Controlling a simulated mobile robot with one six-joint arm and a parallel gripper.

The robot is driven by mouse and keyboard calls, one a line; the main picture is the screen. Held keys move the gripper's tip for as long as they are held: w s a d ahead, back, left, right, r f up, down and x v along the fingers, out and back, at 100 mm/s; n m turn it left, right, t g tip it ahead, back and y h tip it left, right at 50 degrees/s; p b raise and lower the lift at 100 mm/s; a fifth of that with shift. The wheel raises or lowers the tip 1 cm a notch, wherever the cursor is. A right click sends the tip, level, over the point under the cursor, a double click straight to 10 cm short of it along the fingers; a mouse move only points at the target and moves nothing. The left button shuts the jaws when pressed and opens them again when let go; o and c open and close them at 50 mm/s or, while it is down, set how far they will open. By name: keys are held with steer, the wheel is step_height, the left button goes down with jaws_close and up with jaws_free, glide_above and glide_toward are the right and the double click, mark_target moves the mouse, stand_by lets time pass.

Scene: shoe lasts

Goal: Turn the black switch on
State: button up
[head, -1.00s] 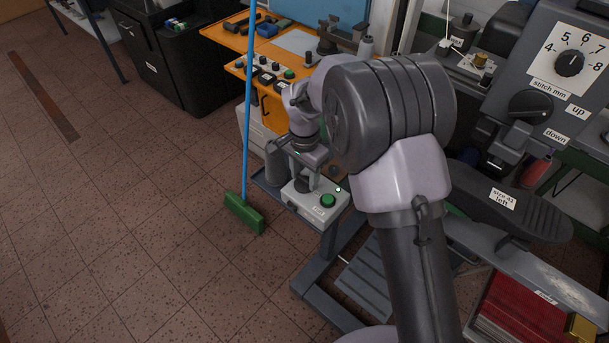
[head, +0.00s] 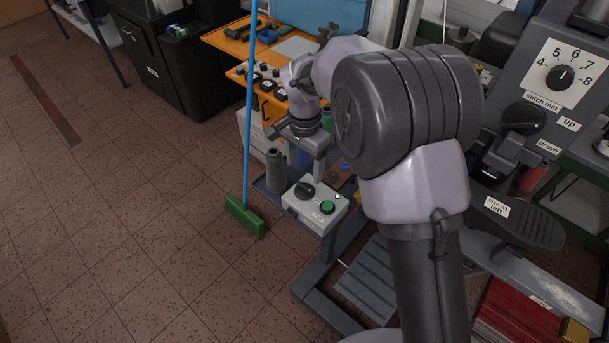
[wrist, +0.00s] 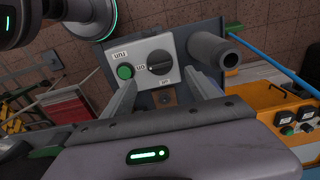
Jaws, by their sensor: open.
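The black switch (head: 305,190) is a rotary knob on top of a light grey control box (head: 300,209). My gripper (head: 299,158) is open and empty above the box. In the wrist view its fingers (wrist: 162,92) stand apart, clear of the knob.
A dark grey cylinder (head: 275,171) stands close behind the box, and appears right of it in the wrist view (wrist: 212,50). A green broom (head: 244,216) with a blue handle stands left. An orange bench (head: 233,47) with controls lies behind. Floor at left is free.

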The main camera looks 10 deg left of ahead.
step_height(320, 180, up, 10)
steer(key=p, duration=0.2)
